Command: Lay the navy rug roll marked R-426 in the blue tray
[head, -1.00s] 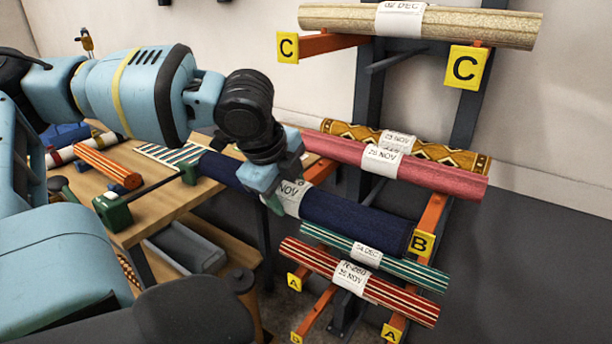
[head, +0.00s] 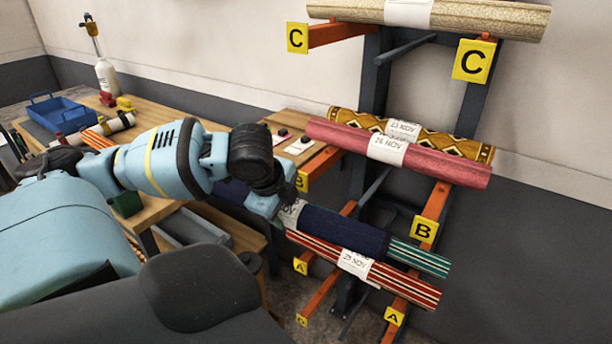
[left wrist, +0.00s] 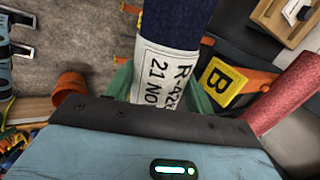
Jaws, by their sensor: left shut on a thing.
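The navy rug roll (head: 342,232) is in my left gripper (head: 282,207), held at its white label in front of the rack. In the left wrist view the green fingers of my left gripper (left wrist: 165,88) are closed around the navy roll (left wrist: 181,22) at the label, which reads R-42 with an unclear last digit, and 21 NOV. The roll's left part is mostly hidden behind my gripper and arm. The blue tray (head: 62,115) stands at the far left of the workbench, apart from the roll. My right gripper is not in view.
A red roll (head: 430,168) and a patterned gold roll lie on the B arms; a cream roll (head: 450,18) lies above. Teal-striped (head: 420,257) and red-striped (head: 385,278) rolls lie below the navy roll. The wooden bench (head: 150,123) carries a bottle (head: 106,76) and small items.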

